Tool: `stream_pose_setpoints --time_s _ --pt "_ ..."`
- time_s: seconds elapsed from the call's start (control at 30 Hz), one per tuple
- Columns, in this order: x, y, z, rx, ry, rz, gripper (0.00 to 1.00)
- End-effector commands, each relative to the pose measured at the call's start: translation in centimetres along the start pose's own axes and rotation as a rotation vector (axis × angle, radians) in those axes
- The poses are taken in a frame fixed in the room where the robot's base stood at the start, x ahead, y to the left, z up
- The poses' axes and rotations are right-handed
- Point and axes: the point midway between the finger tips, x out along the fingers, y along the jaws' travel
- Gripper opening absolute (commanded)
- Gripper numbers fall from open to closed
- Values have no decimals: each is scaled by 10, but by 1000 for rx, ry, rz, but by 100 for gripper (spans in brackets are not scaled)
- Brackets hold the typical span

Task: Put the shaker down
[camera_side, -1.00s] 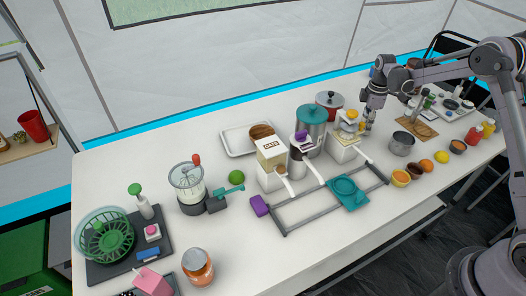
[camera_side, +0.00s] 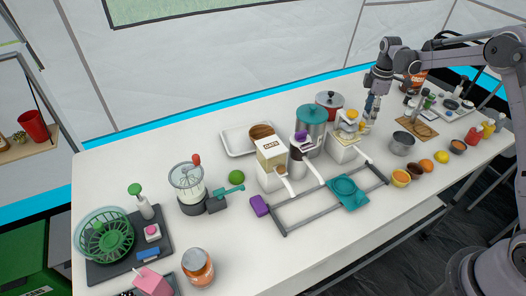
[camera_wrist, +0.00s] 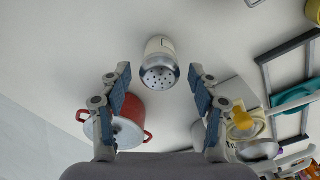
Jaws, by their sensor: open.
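The shaker (camera_wrist: 160,64) has a pale body and a silver, perforated top. In the wrist view it stands on the white table, its top facing the camera. My gripper (camera_wrist: 159,84) is open, with one blue-padded finger on each side of the shaker's line and clear space between each finger and the shaker. The shaker is too small and partly hidden there to make out clearly.
A red pot (camera_wrist: 127,128) is close on the left in the wrist view. In the side view, a grey pot (camera_side: 402,143) and a wooden board (camera_side: 426,132) lie to the right, with fruit in front. Bare table (camera_wrist: 75,40) surrounds the shaker at left and behind.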

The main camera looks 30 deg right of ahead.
Motion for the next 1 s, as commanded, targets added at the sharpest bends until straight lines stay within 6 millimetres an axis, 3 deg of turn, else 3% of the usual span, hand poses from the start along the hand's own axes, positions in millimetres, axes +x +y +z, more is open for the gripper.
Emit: stream_pose_setpoints --time_s 0.2,0.57,0.77,1.0 --pt "-42 0 0 0 0 0 62" --pt "-76 -6 -3 17 4 11 62" --pt "-114 -42 -18 128 34 79 62" --pt "-157 -105 -32 313 111 176 62"
